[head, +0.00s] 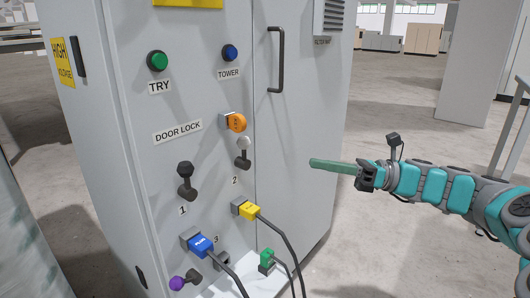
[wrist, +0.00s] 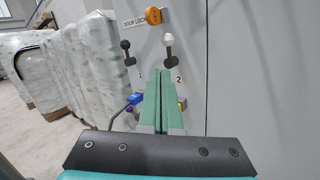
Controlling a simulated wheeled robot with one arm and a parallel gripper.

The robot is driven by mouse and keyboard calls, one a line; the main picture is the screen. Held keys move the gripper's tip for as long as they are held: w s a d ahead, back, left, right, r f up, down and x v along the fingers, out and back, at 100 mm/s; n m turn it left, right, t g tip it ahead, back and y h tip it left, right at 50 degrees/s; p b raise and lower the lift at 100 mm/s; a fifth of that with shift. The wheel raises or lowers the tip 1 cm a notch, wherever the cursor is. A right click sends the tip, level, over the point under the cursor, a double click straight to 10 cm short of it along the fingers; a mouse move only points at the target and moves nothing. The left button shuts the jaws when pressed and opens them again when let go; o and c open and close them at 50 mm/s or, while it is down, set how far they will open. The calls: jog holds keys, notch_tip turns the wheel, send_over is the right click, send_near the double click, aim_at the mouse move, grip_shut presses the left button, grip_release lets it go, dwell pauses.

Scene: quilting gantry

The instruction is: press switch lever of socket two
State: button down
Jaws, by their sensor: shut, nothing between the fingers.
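The switch lever of socket two (head: 243,152) has a white knob and a dark base, and sits above the "2" label (head: 235,180) on the grey cabinet. Its knob points up. It also shows in the wrist view (wrist: 168,48), just beyond the fingertips. A yellow plug (head: 249,211) sits below the label. My gripper (head: 313,163), with long green fingers, is shut and empty. It is to the right of the lever in the head view, apart from it. In the wrist view my gripper (wrist: 165,72) points at the panel, its fingers hiding part of the plugs.
A black-knobbed lever (head: 187,180) stands left, by label 1, above a blue plug (head: 200,245). A purple-knobbed lever (head: 182,282) and a green plug (head: 266,259) are lower. An orange lock (head: 236,122) is just above lever two. A door handle (head: 276,60) juts out at upper right.

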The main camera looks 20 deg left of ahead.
aim_at(244, 151)
jog(key=shift+w+d+m+t+y, duration=0.3)
jog(key=shift+w+d+m, duration=0.2)
jog(key=shift+w, duration=0.25)
jog(key=shift+a, duration=0.1)
jog(key=x, duration=1.4)
jog(key=shift+b, duration=0.35)
